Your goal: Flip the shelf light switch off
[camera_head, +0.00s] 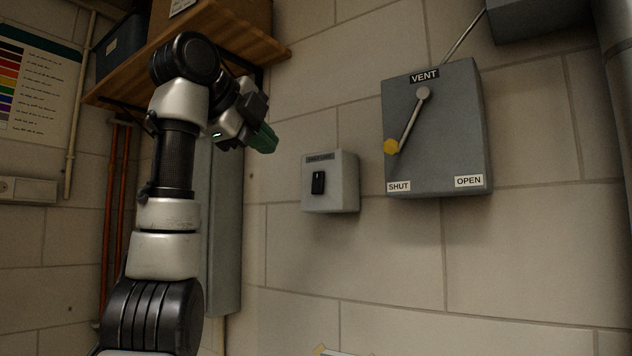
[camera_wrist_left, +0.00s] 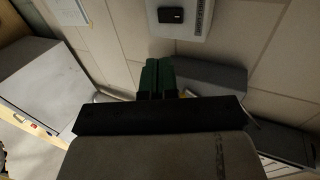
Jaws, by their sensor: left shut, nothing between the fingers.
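The shelf light switch is a small grey box (camera_head: 343,185) on the block wall, with a dark label strip along its top and a black rocker (camera_head: 318,183) on its front. The box (camera_wrist_left: 184,32) and its black rocker (camera_wrist_left: 170,15) also show at the top of the left wrist view. My left gripper (camera_head: 265,140) has green fingers and is shut and empty. It is left of and above the switch box in the head view, apart from it. The green fingertips (camera_wrist_left: 157,77) show in the left wrist view. The rocker's exact tilt is too small to tell. My right gripper is not in view.
A larger grey vent box (camera_head: 440,150) is right of the switch, its lever (camera_head: 412,120) with a yellow knob pointing to SHUT. A wooden shelf (camera_head: 200,50) carrying boxes is above my left arm.

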